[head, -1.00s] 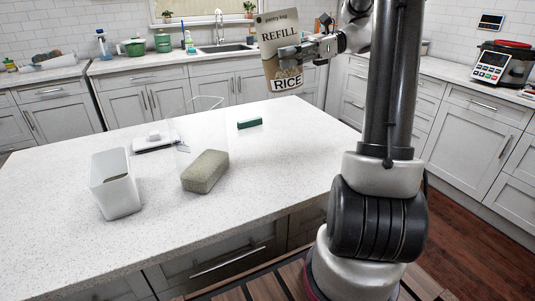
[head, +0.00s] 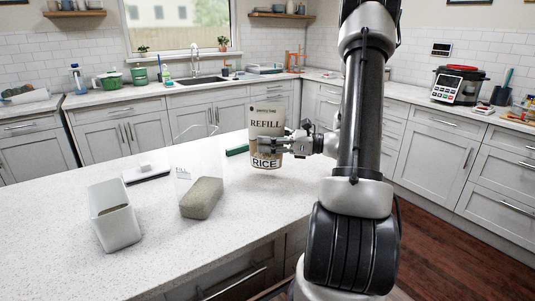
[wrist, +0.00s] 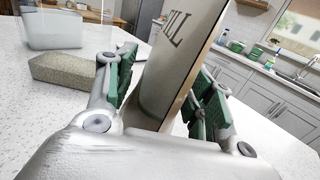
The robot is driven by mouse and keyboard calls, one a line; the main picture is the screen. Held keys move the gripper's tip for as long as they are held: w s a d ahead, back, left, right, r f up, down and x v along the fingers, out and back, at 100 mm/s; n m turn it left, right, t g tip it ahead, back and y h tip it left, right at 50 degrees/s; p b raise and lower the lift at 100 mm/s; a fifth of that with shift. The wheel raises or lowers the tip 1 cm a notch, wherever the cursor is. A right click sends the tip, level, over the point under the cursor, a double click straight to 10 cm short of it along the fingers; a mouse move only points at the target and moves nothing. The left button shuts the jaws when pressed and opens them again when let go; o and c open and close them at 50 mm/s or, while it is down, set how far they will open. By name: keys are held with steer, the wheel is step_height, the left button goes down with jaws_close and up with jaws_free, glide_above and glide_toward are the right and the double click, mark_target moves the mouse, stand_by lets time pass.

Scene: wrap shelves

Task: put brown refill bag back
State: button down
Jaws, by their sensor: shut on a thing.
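The refill bag (head: 266,112), beige-brown with "REFILL" and "RICE" printed on it, stands upright in my grasp over the right part of the island countertop. My gripper (head: 270,146) reaches in from the right and is shut on the bag across its lower middle. In the wrist view the bag (wrist: 178,62) sits tilted between the green finger pads. I cannot tell whether its bottom touches the counter.
A clear container (head: 207,160) with a speckled tan filling (head: 202,198) stands left of the bag.

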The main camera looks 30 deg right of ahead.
steer(key=shift+f, duration=1.85)
steer(key=c, duration=0.6)
jaws_free()
steer(key=shift+f, duration=0.1)
steer(key=shift+s+d, duration=0.1)
steer(key=shift+d, duration=0.05)
steer(key=v, duration=1.1)
steer(key=shift+s+d, duration=0.2)
steer(key=shift+s, duration=0.05)
